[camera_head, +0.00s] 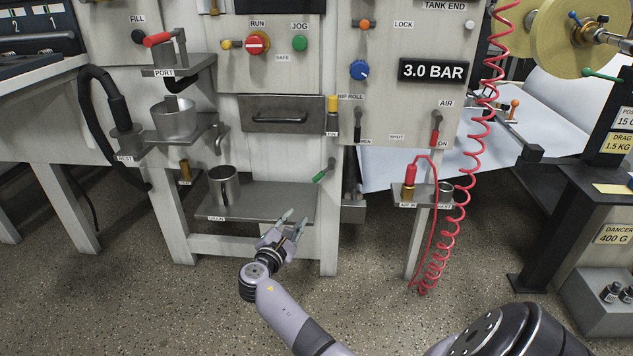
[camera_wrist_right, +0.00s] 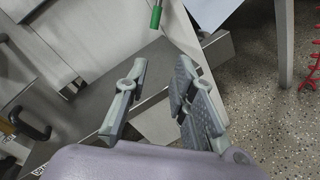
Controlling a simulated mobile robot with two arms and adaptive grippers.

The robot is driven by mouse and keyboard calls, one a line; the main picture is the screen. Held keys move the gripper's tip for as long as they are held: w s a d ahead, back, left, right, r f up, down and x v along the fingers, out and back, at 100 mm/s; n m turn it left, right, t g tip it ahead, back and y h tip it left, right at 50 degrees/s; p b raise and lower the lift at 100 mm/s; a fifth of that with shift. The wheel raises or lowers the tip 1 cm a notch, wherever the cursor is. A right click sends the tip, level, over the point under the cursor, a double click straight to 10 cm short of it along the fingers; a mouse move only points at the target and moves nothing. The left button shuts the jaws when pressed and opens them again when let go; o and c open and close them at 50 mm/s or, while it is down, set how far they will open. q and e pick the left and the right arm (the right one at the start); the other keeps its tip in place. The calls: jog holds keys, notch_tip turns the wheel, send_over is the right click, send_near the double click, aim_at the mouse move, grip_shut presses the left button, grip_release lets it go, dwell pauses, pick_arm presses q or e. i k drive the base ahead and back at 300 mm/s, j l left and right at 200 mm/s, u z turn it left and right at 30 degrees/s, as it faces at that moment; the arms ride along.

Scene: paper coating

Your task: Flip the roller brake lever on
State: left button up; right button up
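No lever in view carries a readable roller brake label. A lever with a green ball (camera_head: 588,72) sticks out at the paper roll stand at the far right. A lever with an orange knob (camera_head: 514,104) stands beside the white web. A green-handled lever (camera_head: 321,176) is on the machine frame by the drain shelf; its green end also shows in the right wrist view (camera_wrist_right: 156,16). My right gripper (camera_head: 297,217) is open and empty, in front of the drain shelf and below that green handle. It also shows open in the wrist view (camera_wrist_right: 161,65). My left gripper is out of view.
The drain shelf (camera_head: 265,212) bears a metal cup (camera_head: 224,186). A coiled red hose (camera_head: 473,160) hangs between the machine and the roll stand. A small air shelf (camera_head: 423,202) juts out beside it. The speckled floor in front is clear.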

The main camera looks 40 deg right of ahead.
aim_at(331, 165)
jog(key=i+l, duration=0.1)
jog(key=l, duration=0.35)
jog(key=i+l, duration=0.1)
jog(key=l, duration=0.8)
jog(key=i+u, duration=0.05)
jog(key=i, duration=0.05)
